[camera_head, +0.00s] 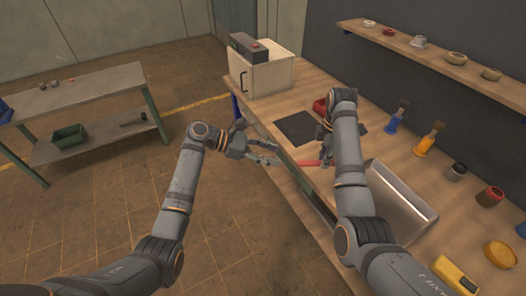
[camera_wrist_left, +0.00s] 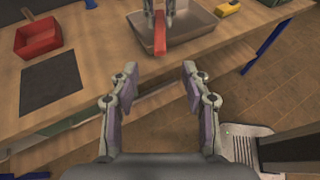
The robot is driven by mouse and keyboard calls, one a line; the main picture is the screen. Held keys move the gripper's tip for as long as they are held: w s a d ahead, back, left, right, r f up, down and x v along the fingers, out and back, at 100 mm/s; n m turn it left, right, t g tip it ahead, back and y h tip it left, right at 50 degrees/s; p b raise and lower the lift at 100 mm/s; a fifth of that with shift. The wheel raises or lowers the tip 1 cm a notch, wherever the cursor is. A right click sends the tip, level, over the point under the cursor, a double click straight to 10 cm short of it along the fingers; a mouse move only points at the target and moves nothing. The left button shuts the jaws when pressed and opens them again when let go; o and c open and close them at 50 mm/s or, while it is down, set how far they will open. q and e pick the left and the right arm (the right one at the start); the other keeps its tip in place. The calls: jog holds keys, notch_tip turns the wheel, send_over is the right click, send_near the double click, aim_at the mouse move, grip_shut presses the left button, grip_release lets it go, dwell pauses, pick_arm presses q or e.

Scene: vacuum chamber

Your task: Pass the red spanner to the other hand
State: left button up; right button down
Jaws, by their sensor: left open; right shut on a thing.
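The red spanner (camera_head: 309,163) is held in my right gripper (camera_head: 327,157), over the front edge of the workbench. Its free end points left, towards my left gripper (camera_head: 268,155). My left gripper is open and empty, just off the bench's front edge, with a gap between it and the spanner. In the left wrist view the spanner (camera_wrist_left: 160,34) hangs out from the right gripper (camera_wrist_left: 165,12) at the top, beyond and in line with my open left fingers (camera_wrist_left: 159,70). The spanner's gripped end is hidden by the right fingers.
The workbench (camera_head: 310,92) carries a dark mat (camera_head: 297,127), a red bin (camera_head: 320,106), a metal tray (camera_head: 398,203), brushes and jars. A white cabinet (camera_head: 270,77) stands at its far end. A side table (camera_head: 85,90) stands left. The floor between is clear.

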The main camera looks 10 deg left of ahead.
aim_at(303, 162)
pick_arm(q)
jog(key=x, duration=0.9)
jog(key=shift+d+f, duration=0.15)
jog(key=shift+d, duration=0.2)
grip_shut()
pick_arm(e)
jog(key=c, duration=1.1)
grip_release()
